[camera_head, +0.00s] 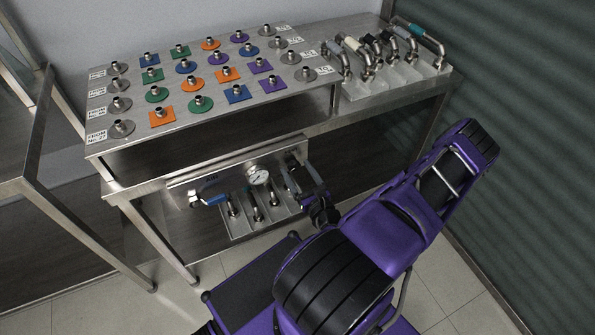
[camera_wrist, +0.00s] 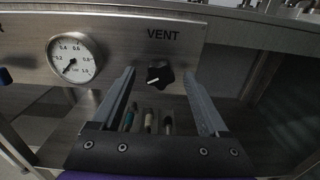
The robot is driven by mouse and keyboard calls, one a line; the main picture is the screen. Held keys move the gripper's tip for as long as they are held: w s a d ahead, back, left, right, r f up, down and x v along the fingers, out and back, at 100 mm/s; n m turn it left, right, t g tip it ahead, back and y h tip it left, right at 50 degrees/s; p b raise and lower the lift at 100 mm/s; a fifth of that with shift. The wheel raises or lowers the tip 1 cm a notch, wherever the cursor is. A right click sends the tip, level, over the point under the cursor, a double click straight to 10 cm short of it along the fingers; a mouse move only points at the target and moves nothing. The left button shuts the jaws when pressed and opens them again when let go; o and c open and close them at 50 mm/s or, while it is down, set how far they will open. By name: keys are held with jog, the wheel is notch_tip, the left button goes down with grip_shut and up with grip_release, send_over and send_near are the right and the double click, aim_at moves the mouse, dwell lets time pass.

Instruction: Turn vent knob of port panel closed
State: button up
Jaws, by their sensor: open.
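The port panel (camera_wrist: 108,62) is a grey metal plate standing upright on the lower level of the steel bench; it also shows in the head view (camera_head: 222,176). The black vent knob (camera_wrist: 159,74) sits under the printed word VENT. Its white mark points to the left and slightly down. My gripper (camera_wrist: 160,80) is open, with one finger to each side of the knob and clear gaps between. In the head view my gripper (camera_head: 301,178) reaches to the right end of the panel, and the knob cannot be made out there.
A round gauge (camera_wrist: 74,59) is left of the knob. A blue handle (camera_head: 215,199) is farther left on the panel. A tray with upright fittings (camera_head: 255,212) stands below. The bench's upper shelf (camera_head: 180,133), holding coloured plates, lies above; a rack of hose fittings (camera_head: 395,77) is at right.

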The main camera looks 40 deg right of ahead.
jog(key=shift+w, duration=0.25)
grip_shut()
